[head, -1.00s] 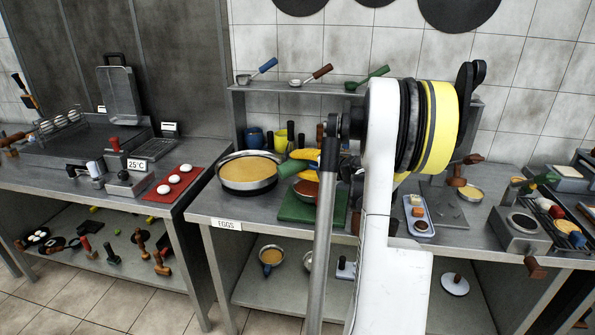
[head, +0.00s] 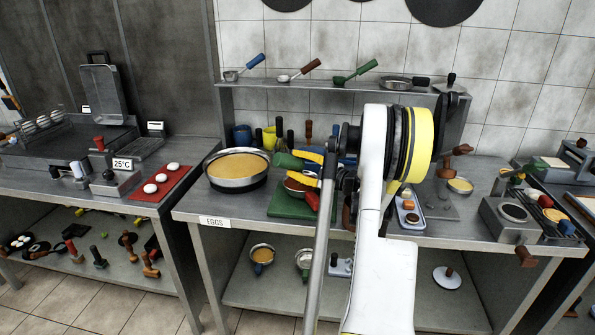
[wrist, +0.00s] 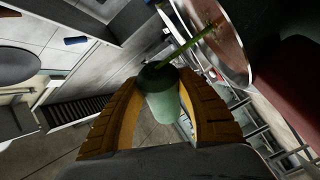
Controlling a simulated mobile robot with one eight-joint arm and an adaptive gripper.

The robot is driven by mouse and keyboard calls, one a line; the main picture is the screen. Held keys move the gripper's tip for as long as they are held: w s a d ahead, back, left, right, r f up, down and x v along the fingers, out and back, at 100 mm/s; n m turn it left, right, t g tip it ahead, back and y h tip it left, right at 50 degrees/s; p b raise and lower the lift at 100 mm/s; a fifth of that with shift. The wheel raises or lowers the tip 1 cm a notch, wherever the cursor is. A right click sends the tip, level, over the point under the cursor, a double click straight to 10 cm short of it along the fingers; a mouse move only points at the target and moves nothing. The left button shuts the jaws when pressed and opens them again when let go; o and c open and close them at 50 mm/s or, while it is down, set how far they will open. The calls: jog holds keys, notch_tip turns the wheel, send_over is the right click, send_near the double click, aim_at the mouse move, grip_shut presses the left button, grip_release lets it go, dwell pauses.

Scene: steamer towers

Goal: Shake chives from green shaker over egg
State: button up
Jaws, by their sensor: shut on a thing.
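My gripper (head: 314,158), with yellow fingers, is shut on the green shaker (head: 287,160), tilted with its end pointing left. It stands beside the right rim of a wide metal pan (head: 237,183) of yellow egg (head: 237,165). In the wrist view, the orange-yellow fingers (wrist: 160,100) close around the shaker (wrist: 162,95). A thin green streak (wrist: 190,42) runs from its dark far end to a reddish-brown surface in a metal-rimmed vessel (wrist: 249,75). I cannot tell which vessel that is.
Blue (head: 242,136) and yellow (head: 269,138) cups stand behind the pan. A shelf (head: 300,88) with small pans is above. My arm hides the table's middle.

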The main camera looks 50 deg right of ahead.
aim_at(292, 167)
dwell(0.8)
jog(key=shift+s+d, duration=0.35)
jog(key=shift+d, duration=0.25)
jog(key=shift+s+d, duration=0.35)
jog(key=shift+d, duration=0.2)
jog(key=shift+w+a, duration=0.5)
jog(key=shift+a, duration=0.3)
jog(key=shift+w+a, duration=0.45)
jog(key=shift+a, duration=0.35)
jog(key=shift+w+a, duration=0.5)
jog(key=shift+a, duration=0.3)
jog(key=s+d, duration=0.2)
jog(key=d, duration=0.1)
jog(key=s+d, duration=0.1)
jog(key=d, duration=0.1)
jog(key=shift+s+d, duration=0.1)
jog(key=shift+d, duration=0.05)
jog(key=w+a, duration=0.1)
jog(key=a, duration=0.1)
jog(key=w+a, duration=0.2)
jog(key=a, duration=0.1)
jog(key=shift+w+a, duration=0.15)
jog(key=shift+a, duration=0.15)
jog(key=s+d, duration=0.1)
jog(key=d, duration=0.2)
jog(key=shift+s, duration=0.35)
jog(key=shift+a, duration=0.1)
jog(key=shift+r, duration=0.1)
